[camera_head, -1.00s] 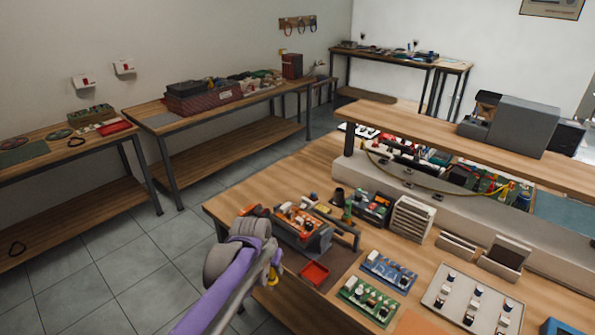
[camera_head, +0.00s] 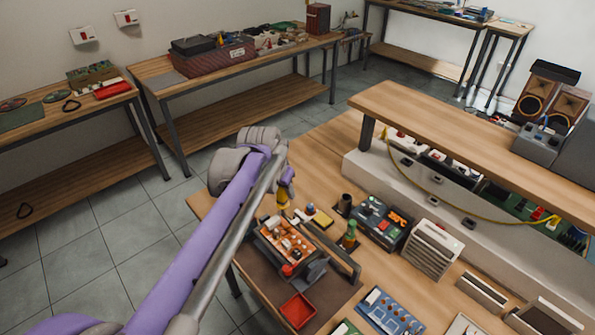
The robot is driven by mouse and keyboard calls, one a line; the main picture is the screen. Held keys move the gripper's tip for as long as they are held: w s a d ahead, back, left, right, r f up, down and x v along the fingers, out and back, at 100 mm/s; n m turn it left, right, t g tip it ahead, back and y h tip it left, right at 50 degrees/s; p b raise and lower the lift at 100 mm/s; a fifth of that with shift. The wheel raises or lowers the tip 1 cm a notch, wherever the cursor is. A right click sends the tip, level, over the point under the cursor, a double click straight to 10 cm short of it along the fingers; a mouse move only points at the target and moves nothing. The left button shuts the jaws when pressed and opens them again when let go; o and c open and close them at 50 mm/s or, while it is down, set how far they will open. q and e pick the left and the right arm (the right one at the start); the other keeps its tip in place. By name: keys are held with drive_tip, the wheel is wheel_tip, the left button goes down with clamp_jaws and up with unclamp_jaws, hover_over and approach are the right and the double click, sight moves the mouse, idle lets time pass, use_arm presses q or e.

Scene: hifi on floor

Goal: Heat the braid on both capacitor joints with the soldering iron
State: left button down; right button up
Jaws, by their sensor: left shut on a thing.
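My left gripper (camera_head: 285,184) points down beyond the purple arm and is shut on a thin yellow-and-dark tool, apparently the soldering iron (camera_head: 283,200). The tool's tip is too small to make out. Just below it, an orange circuit board (camera_head: 287,238) sits in a grey holder (camera_head: 312,272) on a brown mat (camera_head: 262,290). The gripper is above the far left end of the board; I cannot tell whether the tool touches it. The capacitor joints and the braid are too small to tell. My right gripper is not in view.
A red tray (camera_head: 298,311) lies in front of the holder. A green bottle (camera_head: 350,236), a dark cup (camera_head: 344,203), a parts box (camera_head: 381,221) and a white rack (camera_head: 432,248) stand to the right. A blue board (camera_head: 389,313) lies nearer. A raised shelf (camera_head: 480,140) spans the back right.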

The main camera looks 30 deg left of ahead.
sight(284, 203)
use_arm(q)
drive_tip(key=shift+w, duration=0.1)
drive_tip(key=shift+s+f, duration=0.2)
drive_tip(key=shift+f, duration=0.1)
drive_tip(key=shift+s+f+b, duration=0.15)
drive_tip(key=shift+f+b, duration=0.45)
drive_tip(key=shift+f, duration=0.05)
drive_tip(key=shift+f+b, duration=0.8)
drive_tip(key=shift+f, duration=0.5)
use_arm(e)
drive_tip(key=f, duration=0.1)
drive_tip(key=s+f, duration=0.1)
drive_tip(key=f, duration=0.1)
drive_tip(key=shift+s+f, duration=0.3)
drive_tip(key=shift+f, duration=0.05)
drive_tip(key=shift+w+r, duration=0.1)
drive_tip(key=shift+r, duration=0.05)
use_arm(q)
drive_tip(key=shift+f, duration=0.4)
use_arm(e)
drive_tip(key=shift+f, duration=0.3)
use_arm(q)
drive_tip(key=shift+f, duration=0.1)
idle(1.6)
